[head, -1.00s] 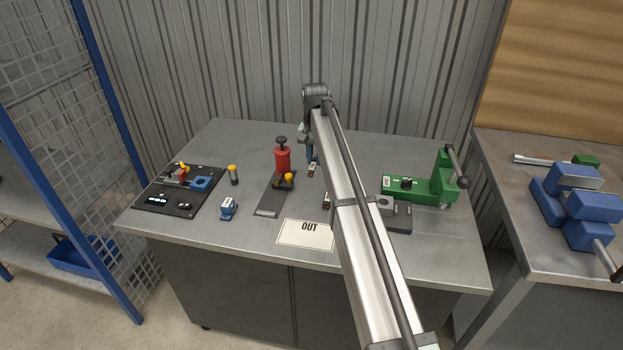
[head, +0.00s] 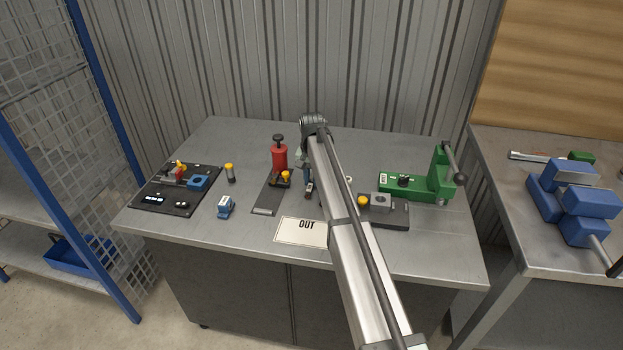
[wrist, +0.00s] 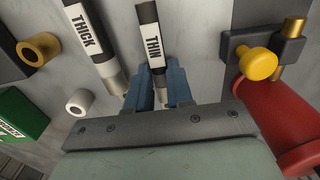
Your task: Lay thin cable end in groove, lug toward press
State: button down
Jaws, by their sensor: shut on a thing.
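The thin cable end, with a white label reading THIN (wrist: 153,48), is between the blue fingers of my gripper (wrist: 155,90) in the wrist view. Its bare metal end points back between the fingers. In the head view my gripper (head: 308,182) is shut on it, low near the middle of the bench. I cannot tell whether it touches the bench. A red press (head: 279,155) stands just left of my gripper, with a yellow-knobbed dark fixture (head: 281,180) at its front. A green press (head: 418,184) stands to the right. I cannot make out the groove.
A cable labelled THICK (wrist: 88,35) lies left of the thin one. A brass ring (wrist: 40,49) and a pale ring (wrist: 79,103) are near it. An OUT card (head: 300,231) lies in front. A black panel (head: 163,198) is at left.

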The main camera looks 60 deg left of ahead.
aim_at(312, 181)
jog(key=shift+f, duration=0.1)
jog(key=c, duration=1)
grip_release()
notch_tip(312, 181, up, 12)
jog(key=shift+f, duration=0.2)
jog(key=shift+o, duration=0.4)
jog(key=shift+r, duration=0.35)
